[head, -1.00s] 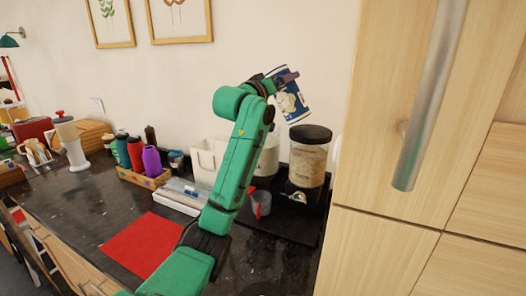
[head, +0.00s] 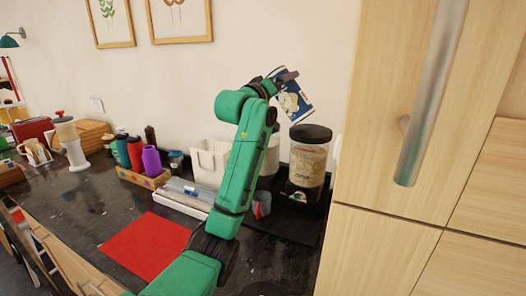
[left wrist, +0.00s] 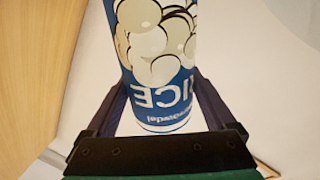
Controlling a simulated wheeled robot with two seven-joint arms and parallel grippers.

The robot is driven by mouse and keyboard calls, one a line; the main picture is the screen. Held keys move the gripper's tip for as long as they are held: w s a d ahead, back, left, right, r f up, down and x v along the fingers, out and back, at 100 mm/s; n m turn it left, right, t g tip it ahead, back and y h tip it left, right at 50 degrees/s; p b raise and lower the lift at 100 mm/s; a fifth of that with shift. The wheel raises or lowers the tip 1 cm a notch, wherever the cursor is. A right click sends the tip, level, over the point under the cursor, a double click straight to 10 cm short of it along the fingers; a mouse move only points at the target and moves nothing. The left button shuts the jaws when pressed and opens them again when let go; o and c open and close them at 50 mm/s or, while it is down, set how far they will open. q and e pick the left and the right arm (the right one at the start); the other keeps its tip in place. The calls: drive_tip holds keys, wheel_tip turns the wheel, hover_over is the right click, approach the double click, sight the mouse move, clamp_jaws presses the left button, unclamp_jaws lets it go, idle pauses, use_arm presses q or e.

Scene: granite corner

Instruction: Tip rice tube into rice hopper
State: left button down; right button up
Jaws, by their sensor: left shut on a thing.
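The rice tube (head: 294,104) is a blue and white cylinder with pale round pictures. It is tilted in the air, its lower end leaning to the right, above the dispensers at the wall. My left gripper (head: 287,78) is shut on it; in the left wrist view the tube (left wrist: 160,85) stands between the two fingers (left wrist: 160,108), with upside-down "RICE" lettering. A clear hopper (head: 308,160) with a black lid and beige grains stands below the tube. A second dispenser (head: 271,157) is partly hidden behind my arm. No grains are seen falling. My right gripper is out of view.
A tall wooden cabinet (head: 395,235) with a metal handle stands close on the right. A white holder (head: 208,160), a crate of bottles (head: 142,179) and a long box (head: 186,195) stand left of my arm. A red mat (head: 147,245) lies on the dark counter.

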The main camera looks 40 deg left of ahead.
use_arm(q)
drive_tip(key=shift+f+n, duration=0.1)
drive_tip(key=shift+n, duration=0.4)
drive_tip(key=shift+s, duration=0.1)
drive_tip(key=shift+f+n, duration=0.2)
drive_tip(key=shift+n, duration=0.2)
drive_tip(key=shift+f+n+b, duration=0.2)
drive_tip(key=shift+n+b, duration=0.1)
drive_tip(key=shift+n, duration=0.2)
idle(0.3)
drive_tip(key=shift+f+n, duration=0.25)
drive_tip(key=shift+n, duration=0.15)
